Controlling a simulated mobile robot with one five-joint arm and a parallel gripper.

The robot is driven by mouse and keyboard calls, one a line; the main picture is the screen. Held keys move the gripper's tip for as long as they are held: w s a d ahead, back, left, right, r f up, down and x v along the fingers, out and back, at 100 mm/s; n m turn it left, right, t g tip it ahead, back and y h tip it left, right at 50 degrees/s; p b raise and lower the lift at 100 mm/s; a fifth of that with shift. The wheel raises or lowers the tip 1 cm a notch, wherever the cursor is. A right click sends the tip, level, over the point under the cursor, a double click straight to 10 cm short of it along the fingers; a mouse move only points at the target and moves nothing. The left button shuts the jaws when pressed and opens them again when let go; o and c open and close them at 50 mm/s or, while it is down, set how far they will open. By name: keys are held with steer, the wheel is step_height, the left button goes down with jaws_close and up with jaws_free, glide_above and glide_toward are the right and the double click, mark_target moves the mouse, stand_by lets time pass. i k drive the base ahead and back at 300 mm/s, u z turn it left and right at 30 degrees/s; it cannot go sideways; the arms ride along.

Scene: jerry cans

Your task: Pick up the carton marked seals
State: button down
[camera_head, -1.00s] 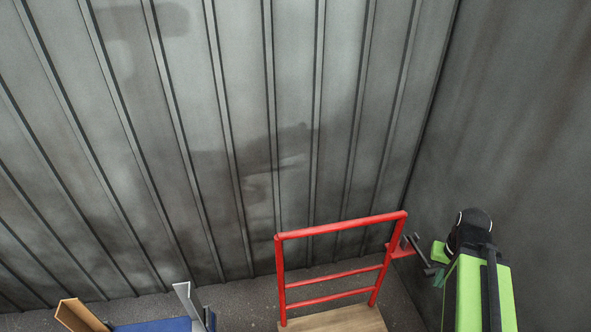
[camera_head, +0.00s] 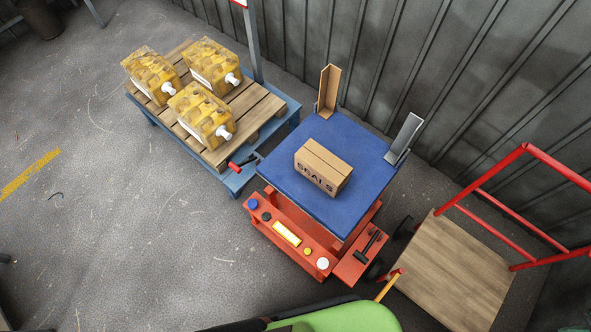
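The carton marked seals (camera_head: 323,167) is a small brown cardboard box with dark "SEALS" lettering on its near side. It lies on the blue top (camera_head: 290,190) of a red work table, near the middle. Part of my green arm shows at the bottom edge of the view. My gripper is not visible, so its relation to the carton cannot be seen.
The red table front (camera_head: 290,236) carries knobs and a lever. Behind left, a blue stand with a wooden pallet (camera_head: 252,110) holds 3 yellow jerry cans (camera_head: 203,115). A red-railed wooden cart (camera_head: 455,270) stands at right. Brown (camera_head: 328,88) and grey (camera_head: 405,135) brackets edge the top.

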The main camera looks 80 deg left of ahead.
mark_target(323, 167)
steer(key=z, duration=0.4)
steer(key=k, duration=0.45)
steer(key=u, duration=4)
steer(key=k, duration=1.5)
steer(key=z, duration=1)
steer(key=i, duration=1)
steer(key=u, duration=0.1)
